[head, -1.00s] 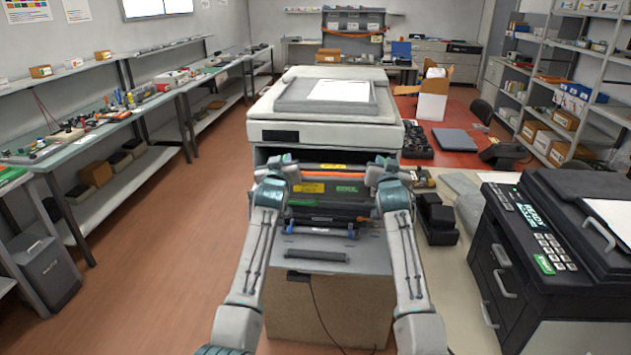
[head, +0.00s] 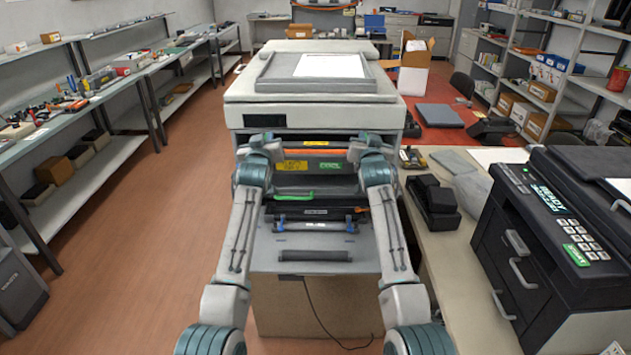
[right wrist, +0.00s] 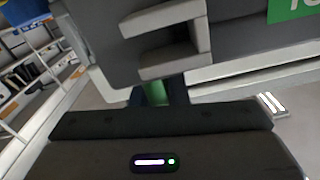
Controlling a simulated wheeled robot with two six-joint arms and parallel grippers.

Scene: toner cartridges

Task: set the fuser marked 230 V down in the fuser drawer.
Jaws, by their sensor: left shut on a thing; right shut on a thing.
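The fuser (head: 311,173) is a wide dark unit with a yellow label and a green label on its face. It spans between my two grippers in the head view, in front of the printer's opening. Its 230 V marking is too small to read. My left gripper (head: 270,151) is shut on its left end and my right gripper (head: 362,150) on its right end. The pulled-out drawer (head: 348,263) is below and nearer, with a grey front. In the right wrist view the held unit's dark face (right wrist: 245,40) fills the top, with part of a green label.
The large printer (head: 315,113) stands right behind the fuser. A black bar-shaped part (head: 330,214) and a blue-ended roller (head: 318,227) lie across the drawer. A black box (head: 434,200) and a black printer (head: 520,240) stand on the bench at right. The floor at left is clear.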

